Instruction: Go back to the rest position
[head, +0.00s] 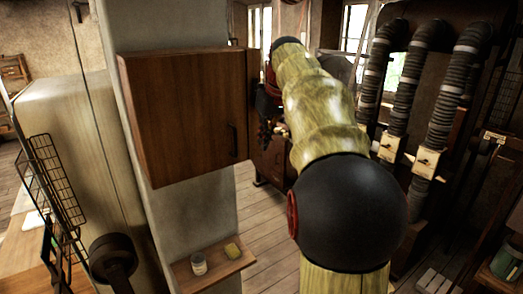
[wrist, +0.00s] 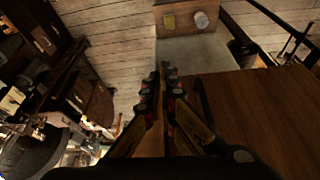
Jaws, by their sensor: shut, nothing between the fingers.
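My gripper (wrist: 163,75) shows in the wrist view, its two fingers together with nothing between them. It is in front of the brown wooden cabinet (wrist: 265,110), whose dark handle shows just right of the fingers. I cannot tell whether the fingers touch the cabinet. In the head view my arm stretches up and away, right of the same cabinet (head: 185,115). The cabinet door looks shut. The arm hides what lies behind it, and my fingers are not clear there. I cannot make out a handwheel press in either view.
Below the cabinet, a small wooden shelf (head: 215,266) bears a jar (head: 198,264) and a yellow block (head: 232,250). Ribbed hoses with switch boxes (head: 428,161) stand right of my arm. A wire rack (head: 55,180) hangs at left. Plank floor (head: 262,212) shows between cabinet and arm.

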